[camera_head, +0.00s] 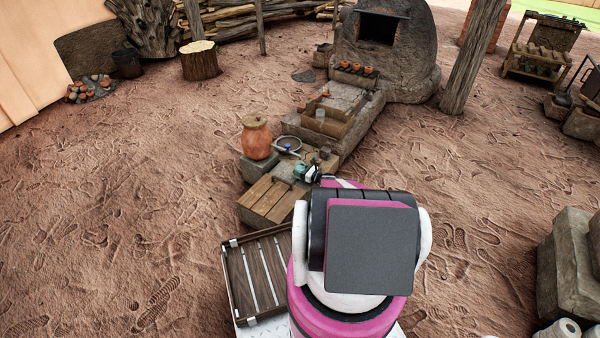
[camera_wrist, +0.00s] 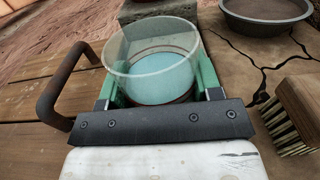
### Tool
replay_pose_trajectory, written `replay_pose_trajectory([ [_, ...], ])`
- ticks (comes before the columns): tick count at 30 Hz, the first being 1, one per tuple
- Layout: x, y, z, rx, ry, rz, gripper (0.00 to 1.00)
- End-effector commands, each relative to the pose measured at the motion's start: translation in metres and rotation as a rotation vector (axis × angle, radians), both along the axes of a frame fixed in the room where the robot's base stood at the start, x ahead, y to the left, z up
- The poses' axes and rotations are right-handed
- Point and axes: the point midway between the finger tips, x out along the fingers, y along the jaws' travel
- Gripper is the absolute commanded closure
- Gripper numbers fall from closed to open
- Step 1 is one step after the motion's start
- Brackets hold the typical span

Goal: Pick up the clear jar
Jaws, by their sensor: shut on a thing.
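The clear jar (camera_wrist: 150,48) is a see-through round vessel with an open top and a pale blue-green tint, in the middle of the wrist view. My gripper (camera_wrist: 157,84) has a green finger on each side of it and is shut on it. In the head view my gripper (camera_head: 304,172) is small and partly hidden by my arm, over the low work surface. The jar is too small to make out there. Whether its base touches the surface cannot be told.
A dark curved handle (camera_wrist: 60,85) stands close left of the jar. A brush (camera_wrist: 298,110) and a grey bowl (camera_wrist: 265,14) lie to the right. A lidded clay pot (camera_head: 256,140) stands left of my gripper. A slatted crate (camera_head: 258,275) is nearer.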

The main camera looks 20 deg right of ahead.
Motion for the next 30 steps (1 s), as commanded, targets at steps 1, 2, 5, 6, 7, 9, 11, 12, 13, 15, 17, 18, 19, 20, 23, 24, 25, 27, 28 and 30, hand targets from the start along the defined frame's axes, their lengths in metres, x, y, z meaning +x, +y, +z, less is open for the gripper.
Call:
replay_pose_trajectory([
  [1,-0.001,0.001,0.007,-0.001,-0.001,0.0,0.65],
  [2,-0.001,0.001,0.011,-0.001,-0.001,0.0,0.65],
  [5,-0.002,0.001,0.026,-0.001,-0.002,0.0,0.65],
  [6,-0.004,-0.002,0.029,-0.001,-0.001,-0.001,0.65],
  [7,-0.009,-0.007,0.027,-0.001,0.001,-0.002,0.65],
  [9,-0.021,-0.016,0.026,-0.001,0.001,-0.003,0.65],
  [11,-0.032,-0.024,0.026,0.001,0.001,-0.003,0.65],
  [12,-0.04,-0.03,0.026,0.001,0.001,-0.004,0.65],
  [13,-0.046,-0.035,0.026,0.0,0.001,-0.004,0.65],
  [15,-0.061,-0.047,0.026,0.0,0.0,-0.003,0.65],
  [17,-0.074,-0.057,0.027,0.0,0.0,-0.004,0.65],
  [18,-0.083,-0.064,0.027,0.0,0.0,-0.003,0.65],
  [19,-0.089,-0.069,0.027,0.0,0.0,-0.003,0.65],
  [20,-0.094,-0.073,0.026,0.0,0.0,-0.003,0.65],
  [23,-0.111,-0.086,0.026,0.0,0.0,-0.002,0.65],
  [24,-0.117,-0.091,0.026,0.0,0.0,-0.002,0.65],
  [25,-0.121,-0.094,0.026,0.0,0.0,-0.003,0.65],
  [27,-0.128,-0.1,0.026,0.001,-0.001,-0.001,0.65],
  [28,-0.131,-0.102,0.026,0.001,-0.001,-0.001,0.65],
  [30,-0.136,-0.106,0.025,0.0,0.0,-0.001,0.65],
])
